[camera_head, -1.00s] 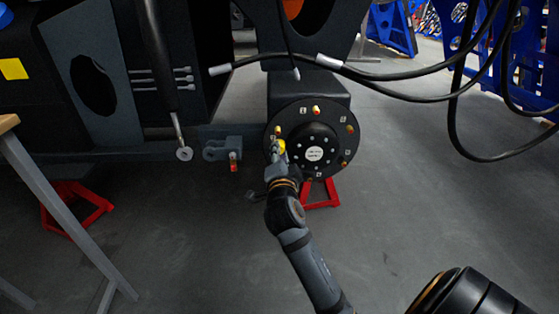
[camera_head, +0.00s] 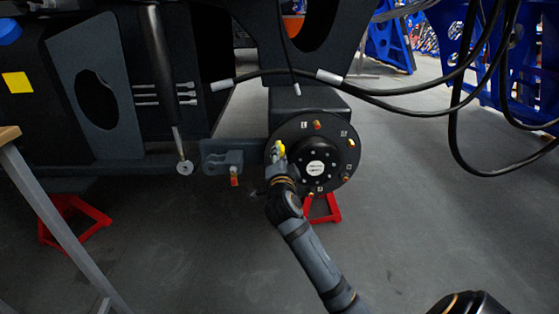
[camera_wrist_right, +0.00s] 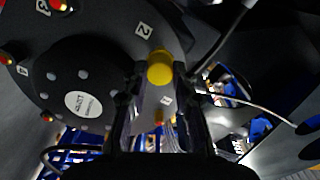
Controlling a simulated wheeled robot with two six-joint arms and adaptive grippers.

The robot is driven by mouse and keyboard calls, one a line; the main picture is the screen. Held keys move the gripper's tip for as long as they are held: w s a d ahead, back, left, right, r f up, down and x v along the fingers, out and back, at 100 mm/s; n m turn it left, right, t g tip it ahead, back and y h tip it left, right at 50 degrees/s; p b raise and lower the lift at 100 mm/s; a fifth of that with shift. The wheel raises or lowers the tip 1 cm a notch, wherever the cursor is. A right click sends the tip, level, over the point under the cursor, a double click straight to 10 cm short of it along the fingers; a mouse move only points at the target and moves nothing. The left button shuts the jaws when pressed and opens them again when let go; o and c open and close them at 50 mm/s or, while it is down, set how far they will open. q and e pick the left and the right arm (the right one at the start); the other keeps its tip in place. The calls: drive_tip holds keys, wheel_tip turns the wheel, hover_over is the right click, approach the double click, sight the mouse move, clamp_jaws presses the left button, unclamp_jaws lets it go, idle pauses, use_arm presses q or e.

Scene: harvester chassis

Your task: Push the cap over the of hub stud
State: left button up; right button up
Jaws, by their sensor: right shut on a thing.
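The round black hub (camera_head: 333,178) carries several studs with orange-red and yellow tips around its face. My right gripper (camera_head: 279,152) is at the hub's left edge. It is shut on a small yellow cap (camera_head: 280,148), which also shows between the fingertips (camera_wrist_right: 156,80) in the right wrist view. There the cap (camera_wrist_right: 160,67) lies in front of the hub face (camera_wrist_right: 100,52), between the labels 2 and 1. The stud behind the cap is hidden, so I cannot tell how far the cap sits over it. My left gripper is not in view.
A grey bracket (camera_head: 222,160) juts out left of the hub. Black hoses (camera_head: 400,92) hang above and to the right. A red stand (camera_head: 325,209) is below the hub. A table leg (camera_head: 55,230) stands at left. The floor at front is clear.

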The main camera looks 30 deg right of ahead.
drive_tip(key=shift+w+d, duration=0.1)
drive_tip(key=shift+w, duration=0.05)
idle(0.4)
drive_tip(key=shift+b+x, duration=0.3)
drive_tip(key=shift+x, duration=1.25)
drive_tip(key=o, duration=0.9)
drive_tip(key=shift+v, duration=2.55)
